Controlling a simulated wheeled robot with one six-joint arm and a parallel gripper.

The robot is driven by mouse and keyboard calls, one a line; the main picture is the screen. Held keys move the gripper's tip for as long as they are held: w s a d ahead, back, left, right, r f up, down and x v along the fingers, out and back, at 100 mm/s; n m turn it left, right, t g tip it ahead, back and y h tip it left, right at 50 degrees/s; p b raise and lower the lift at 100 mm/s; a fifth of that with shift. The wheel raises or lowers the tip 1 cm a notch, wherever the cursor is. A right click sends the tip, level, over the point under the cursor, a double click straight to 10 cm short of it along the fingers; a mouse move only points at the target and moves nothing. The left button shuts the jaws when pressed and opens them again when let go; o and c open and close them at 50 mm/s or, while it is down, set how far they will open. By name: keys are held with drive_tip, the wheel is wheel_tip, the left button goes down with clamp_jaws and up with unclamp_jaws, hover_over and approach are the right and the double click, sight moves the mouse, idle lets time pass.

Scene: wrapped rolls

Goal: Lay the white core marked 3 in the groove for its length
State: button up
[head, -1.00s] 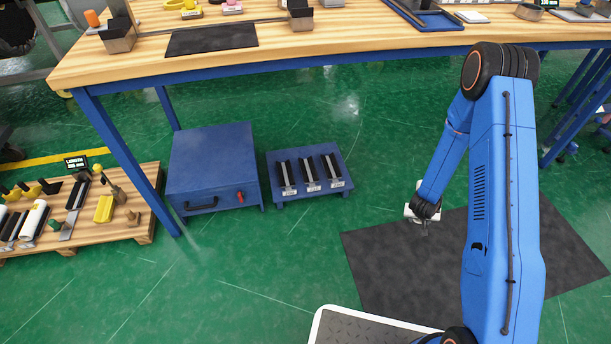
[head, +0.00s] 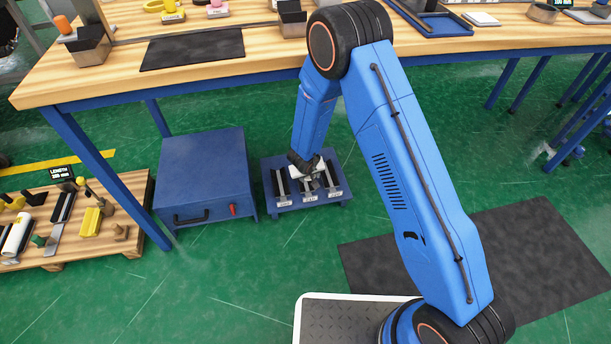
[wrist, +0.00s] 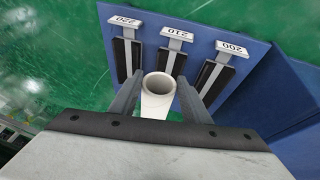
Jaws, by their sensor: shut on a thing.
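A white hollow core (wrist: 157,98) is between the two fingers of my gripper (wrist: 158,95), which is shut on it. One open end of the core faces up the wrist view; no number shows on it. The low blue rack (head: 270,208) has three dark grooves with white labels. In the wrist view they read 220 (wrist: 125,21), 210 (wrist: 177,33) and 200 (wrist: 232,49). In the head view my gripper (head: 309,172) is over the rack's middle, partly hiding the middle groove. I cannot tell how high the core is above it.
A blue cabinet (head: 205,175) stands close left of the rack. The wooden table (head: 200,83) overhangs behind, with a blue leg (head: 110,180) at left. A wooden pallet (head: 135,190) with tools and rolls lies far left. A dark mat (head: 500,250) lies right on green floor.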

drive_tip(key=shift+w+a+f, duration=0.1)
drive_tip(key=shift+a+f, duration=0.05)
drive_tip(key=shift+f, duration=5.05)
drive_tip(key=o, duration=1.2)
drive_tip(key=shift+o, duration=0.2)
drive_tip(key=shift+r, duration=0.35)
drive_tip(key=v, duration=1.1)
drive_tip(key=shift+s+r, duration=0.25)
drive_tip(key=shift+r, duration=0.15)
